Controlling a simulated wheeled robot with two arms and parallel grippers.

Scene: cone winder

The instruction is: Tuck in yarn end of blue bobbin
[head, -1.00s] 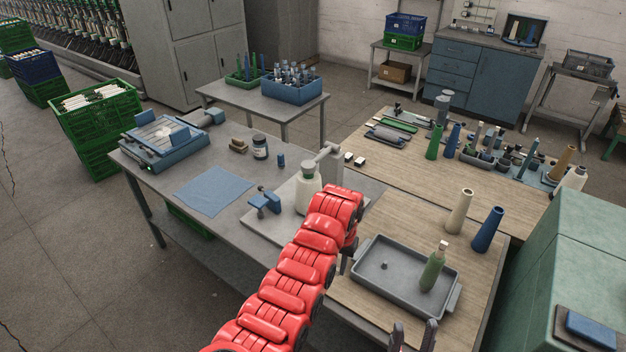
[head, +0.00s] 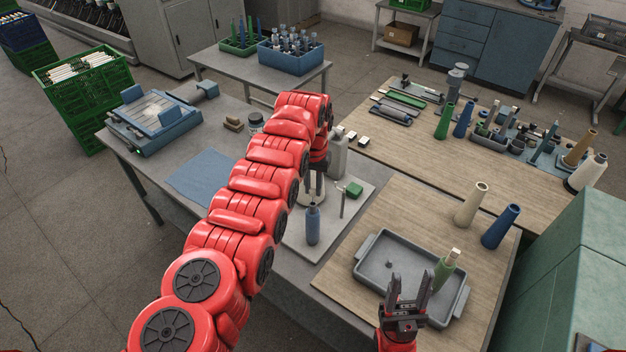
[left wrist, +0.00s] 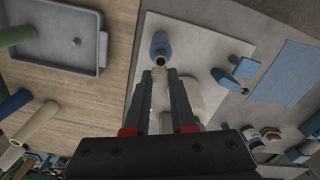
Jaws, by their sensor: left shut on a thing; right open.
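The blue bobbin (head: 312,228) stands about upright on the pale board (head: 300,246) in the head view. It also shows just beyond the fingertips in the left wrist view (left wrist: 160,43). My left gripper (head: 317,190) points down over the bobbin. Its fingers (left wrist: 161,78) are shut at the top of the bobbin, with a small pale part between the tips. I cannot make out the yarn end. My right gripper (head: 410,290) is open and empty over the front of the grey tray (head: 367,275), close to the green bobbin (head: 444,270).
A white cone (head: 304,190) stands behind my left gripper. A thin upright rod (head: 342,203) and a green block (head: 354,190) are right of the bobbin. A beige cone (head: 471,205) and a blue cone (head: 501,227) stand behind the tray. A blue cloth (head: 200,177) lies left.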

